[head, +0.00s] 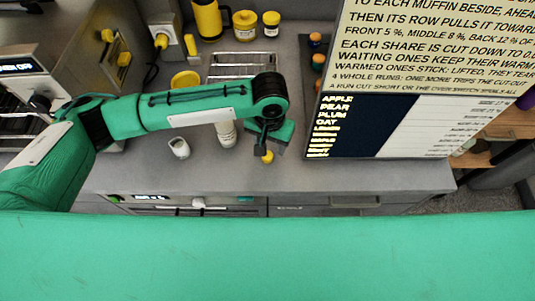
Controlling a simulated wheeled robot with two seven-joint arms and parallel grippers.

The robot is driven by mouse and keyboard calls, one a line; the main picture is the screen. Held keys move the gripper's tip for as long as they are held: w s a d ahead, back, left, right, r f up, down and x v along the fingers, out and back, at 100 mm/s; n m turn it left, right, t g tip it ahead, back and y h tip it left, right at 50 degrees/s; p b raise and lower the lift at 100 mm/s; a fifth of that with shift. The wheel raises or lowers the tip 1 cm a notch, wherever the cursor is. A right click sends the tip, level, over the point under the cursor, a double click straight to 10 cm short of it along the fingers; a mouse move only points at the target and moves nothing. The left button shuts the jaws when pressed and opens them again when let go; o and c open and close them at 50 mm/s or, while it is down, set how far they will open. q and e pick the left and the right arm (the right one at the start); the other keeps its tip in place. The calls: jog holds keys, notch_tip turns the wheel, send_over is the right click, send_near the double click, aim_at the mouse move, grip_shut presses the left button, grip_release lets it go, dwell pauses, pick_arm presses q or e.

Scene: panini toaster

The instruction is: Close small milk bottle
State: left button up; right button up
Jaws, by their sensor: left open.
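A white ribbed bottle (226,134) stands on the grey counter, its upper part hidden behind my left forearm; I cannot tell if it is the small milk bottle or whether it has a lid. A small yellow cap-like piece (267,157) shows right at the fingers of my left gripper (263,147). The gripper points down, is open, and is to the right of the bottle. I cannot tell whether the yellow piece touches the fingers or rests on the counter. My right gripper is out of view.
A small white cup (180,148) stands left of the bottle. A wire rack (242,66), yellow-lidded jars (245,25) and a yellow pitcher (207,20) are behind. A large text board (400,110) blocks the right. The counter's front strip (220,178) is clear.

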aim_at(267, 157)
pick_arm(q)
jog(key=shift+f+p, duration=0.35)
jog(key=shift+p, duration=0.05)
jog(key=f, duration=0.2)
jog(key=f+p, duration=0.1)
jog(key=shift+a+f, duration=0.2)
jog(key=shift+f, duration=0.55)
jog(key=c, duration=1)
